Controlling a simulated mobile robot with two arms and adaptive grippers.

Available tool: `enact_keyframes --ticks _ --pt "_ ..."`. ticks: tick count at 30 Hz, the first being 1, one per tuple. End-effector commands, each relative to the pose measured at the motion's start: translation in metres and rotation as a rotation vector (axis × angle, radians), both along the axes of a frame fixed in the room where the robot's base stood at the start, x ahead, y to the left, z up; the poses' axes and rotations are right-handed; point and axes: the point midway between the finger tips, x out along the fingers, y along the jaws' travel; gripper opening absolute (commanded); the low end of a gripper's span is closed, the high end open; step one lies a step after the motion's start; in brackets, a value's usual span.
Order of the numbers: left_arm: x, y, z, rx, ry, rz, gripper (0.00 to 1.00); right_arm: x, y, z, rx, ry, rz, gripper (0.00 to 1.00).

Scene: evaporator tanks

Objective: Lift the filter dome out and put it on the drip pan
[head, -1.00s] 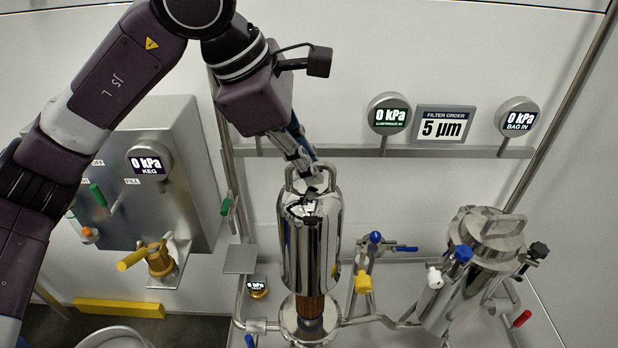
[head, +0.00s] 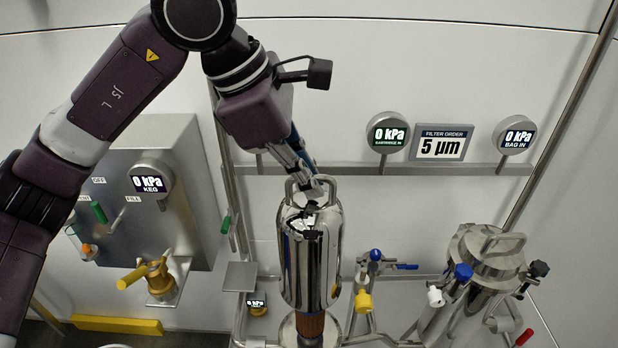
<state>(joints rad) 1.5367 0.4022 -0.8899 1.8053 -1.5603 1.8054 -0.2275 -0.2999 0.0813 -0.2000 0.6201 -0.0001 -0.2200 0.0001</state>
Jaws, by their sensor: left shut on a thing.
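The filter dome (head: 311,255) is a shiny steel cylinder with a wire handle on top, in the middle of the head view. My left gripper (head: 308,185) is shut on the dome's handle from above and holds the dome upright. Below the dome's lower rim, a copper-brown filter cartridge (head: 310,325) shows, standing in the round steel base (head: 287,332). The dome is raised clear of the base, and its rim still surrounds the upper part of the cartridge. The drip pan cannot be made out for certain. My right gripper is not in view.
A second steel vessel (head: 480,285) with blue, white and black knobs stands at the right. A keg panel (head: 160,230) is at the left. A small flat plate (head: 241,276) sits left of the dome.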

Motion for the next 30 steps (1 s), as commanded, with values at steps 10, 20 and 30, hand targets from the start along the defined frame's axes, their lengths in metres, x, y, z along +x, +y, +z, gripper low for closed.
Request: enact_keyframes --ticks 10,20,30 --pt "0.0 -0.001 0.013 -0.004 -0.004 0.0 0.0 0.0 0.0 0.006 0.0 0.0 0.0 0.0" --pt "0.0 -0.001 0.02 -0.004 -0.004 0.0 0.0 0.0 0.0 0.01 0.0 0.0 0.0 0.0" --pt "0.0 0.0 0.006 -0.004 -0.004 0.001 0.0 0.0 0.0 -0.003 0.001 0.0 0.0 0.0"
